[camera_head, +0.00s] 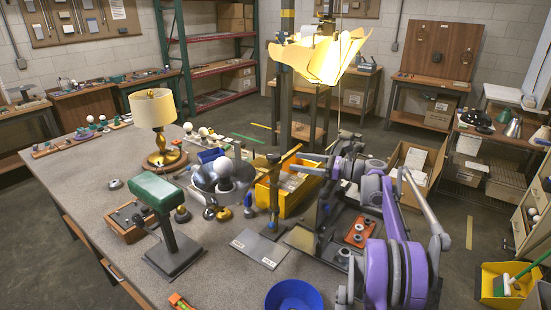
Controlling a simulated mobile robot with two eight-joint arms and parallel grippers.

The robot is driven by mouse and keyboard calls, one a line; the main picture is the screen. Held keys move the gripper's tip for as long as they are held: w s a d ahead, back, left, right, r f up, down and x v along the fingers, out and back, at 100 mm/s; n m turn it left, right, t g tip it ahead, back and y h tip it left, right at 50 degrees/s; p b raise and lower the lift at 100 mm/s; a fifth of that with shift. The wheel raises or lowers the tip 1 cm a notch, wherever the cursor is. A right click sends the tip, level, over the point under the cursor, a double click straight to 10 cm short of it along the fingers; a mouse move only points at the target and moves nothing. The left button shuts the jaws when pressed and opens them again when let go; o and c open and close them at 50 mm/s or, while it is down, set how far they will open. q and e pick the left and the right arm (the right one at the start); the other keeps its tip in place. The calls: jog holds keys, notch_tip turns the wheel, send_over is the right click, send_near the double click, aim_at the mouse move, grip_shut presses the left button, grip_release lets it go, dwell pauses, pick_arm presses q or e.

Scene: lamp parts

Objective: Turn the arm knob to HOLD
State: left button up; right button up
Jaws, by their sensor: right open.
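A slim lamp stand with a dark and tan post (275,200) stands upright on the table, with a tan arm (288,154) slanting up to the right from its top. A dark joint (273,159) sits where arm and post meet. I cannot make out the arm knob or any HOLD mark at this size. A grey plate (258,247) with small white labels lies at the foot of the post. My right gripper (312,170), on the purple and grey arm from the lower right, is open just right of the post, its fingers apart from the joint. My left gripper is out of view.
A blue bowl (293,296) is at the front.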

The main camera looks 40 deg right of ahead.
aim_at(275, 155)
jog(key=p+x, duration=0.1)
jog(key=x, duration=0.8)
grip_shut()
